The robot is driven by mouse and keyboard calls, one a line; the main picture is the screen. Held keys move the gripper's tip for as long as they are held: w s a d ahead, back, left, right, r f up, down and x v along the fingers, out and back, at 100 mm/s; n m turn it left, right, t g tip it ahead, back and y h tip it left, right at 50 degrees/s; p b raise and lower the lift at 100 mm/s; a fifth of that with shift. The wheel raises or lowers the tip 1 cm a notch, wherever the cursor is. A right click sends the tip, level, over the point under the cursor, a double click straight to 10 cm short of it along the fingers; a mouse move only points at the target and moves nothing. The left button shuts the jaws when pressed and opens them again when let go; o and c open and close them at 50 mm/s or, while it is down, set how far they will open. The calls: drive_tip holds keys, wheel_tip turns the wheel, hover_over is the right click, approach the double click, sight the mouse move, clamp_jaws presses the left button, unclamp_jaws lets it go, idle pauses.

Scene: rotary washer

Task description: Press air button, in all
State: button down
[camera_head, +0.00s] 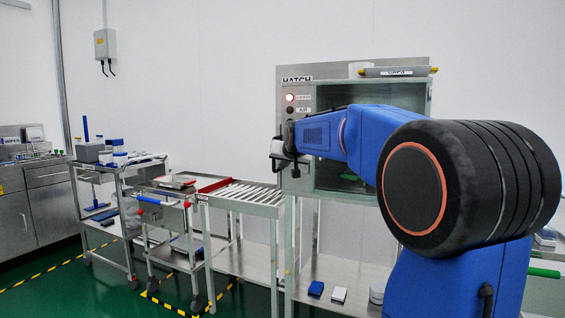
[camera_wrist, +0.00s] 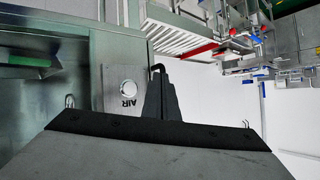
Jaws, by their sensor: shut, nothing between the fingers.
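In the wrist view the AIR button (camera_wrist: 129,88) shows as a pale round disc next to the upside-down AIR label. My gripper (camera_head: 280,157) is in front of the panel, lower than the button in the head view. In the wrist view my gripper (camera_wrist: 158,70) is shut and empty, with its tip beside the button in the picture. Whether it touches the panel cannot be told.
A roller conveyor (camera_head: 243,195) stands left of the hatch, with carts (camera_head: 120,165) farther left. Green floor lies in front of them.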

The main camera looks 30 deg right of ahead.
drive_tip(key=shift+a, duration=0.1)
drive_tip(key=shift+w, duration=0.1)
drive_tip(key=w+d, duration=0.5)
drive_tip(key=d, duration=0.2)
drive_tip(key=shift+w, duration=0.15)
idle(0.5)
drive_tip(key=shift+d, duration=0.15)
idle(1.8)
drive_tip(key=shift+w+d, duration=0.25)
drive_tip(key=shift+w+d, duration=0.25)
drive_tip(key=shift+d, duration=0.05)
idle(1.0)
drive_tip(key=shift+s+a, duration=0.1)
drive_tip(key=shift+a, duration=0.05)
drive_tip(key=shift+s+a, duration=0.45)
drive_tip(key=shift+a, duration=0.05)
idle(0.4)
